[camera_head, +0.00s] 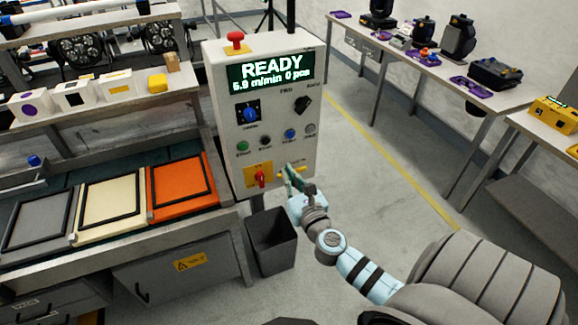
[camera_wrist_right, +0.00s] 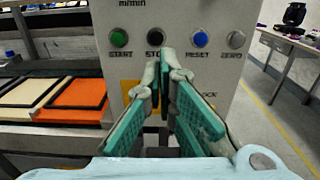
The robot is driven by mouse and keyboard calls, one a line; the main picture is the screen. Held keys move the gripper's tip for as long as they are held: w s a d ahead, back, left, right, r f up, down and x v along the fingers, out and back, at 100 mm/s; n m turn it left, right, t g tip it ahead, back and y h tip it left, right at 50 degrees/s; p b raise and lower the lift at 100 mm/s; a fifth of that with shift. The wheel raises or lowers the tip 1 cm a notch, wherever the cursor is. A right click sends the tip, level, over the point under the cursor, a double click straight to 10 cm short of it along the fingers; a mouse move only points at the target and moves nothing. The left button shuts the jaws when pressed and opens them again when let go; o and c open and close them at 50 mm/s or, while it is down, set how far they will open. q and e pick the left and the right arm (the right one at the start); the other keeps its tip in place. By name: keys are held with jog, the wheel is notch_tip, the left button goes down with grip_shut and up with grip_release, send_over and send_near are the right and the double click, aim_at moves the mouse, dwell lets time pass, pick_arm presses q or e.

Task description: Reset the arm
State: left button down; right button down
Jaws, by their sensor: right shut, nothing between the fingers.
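My right gripper (camera_head: 292,180) is in front of the lower part of a white control box (camera_head: 268,150), by its yellow plates. In the right wrist view my right gripper (camera_wrist_right: 164,82) is shut with its green pads together and nothing between them. It points at the panel below the row of START, STOP, RESET and ZERO buttons and covers part of a yellow plate. I cannot tell whether it touches the panel. The box's screen (camera_head: 268,72) reads READY. A red switch (camera_head: 261,179) sits on the yellow plate. My left gripper is not in view.
A red emergency knob (camera_head: 236,38) tops the box. A dark bin (camera_head: 272,241) stands below it. Grey, cream and orange framed panels (camera_head: 181,180) lie on the bench at left. Tables (camera_head: 420,62) with equipment line the right wall. Open floor lies between.

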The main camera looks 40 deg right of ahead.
dwell(0.5)
jog(key=s+a+f+n+g+y, duration=0.2)
jog(key=s+f+n+g, duration=0.15)
jog(key=f+n, duration=0.9)
jog(key=s+a+f+n+g+y, duration=0.15)
jog(key=s+f+n, duration=0.25)
jog(key=f+n, duration=0.9)
jog(key=s+a+f+n+g+b, duration=0.1)
jog(key=s+f+n+g, duration=0.4)
jog(key=s+f+n, duration=0.6)
jog(key=s+a+f+n+g, duration=0.1)
jog(key=s+a+f+g, duration=0.1)
jog(key=s, duration=0.5)
jog(key=s+a+f+n+g+b, duration=0.1)
jog(key=s+f+g, duration=0.1)
jog(key=s+f, duration=0.3)
jog(key=s+a+f+n+g, duration=0.1)
jog(key=s+a+f+g, duration=0.1)
jog(key=s, duration=0.8)
jog(key=shift+s+a+f+y, duration=0.2)
jog(key=shift+a+f+y, duration=0.2)
jog(key=shift+f, duration=0.35)
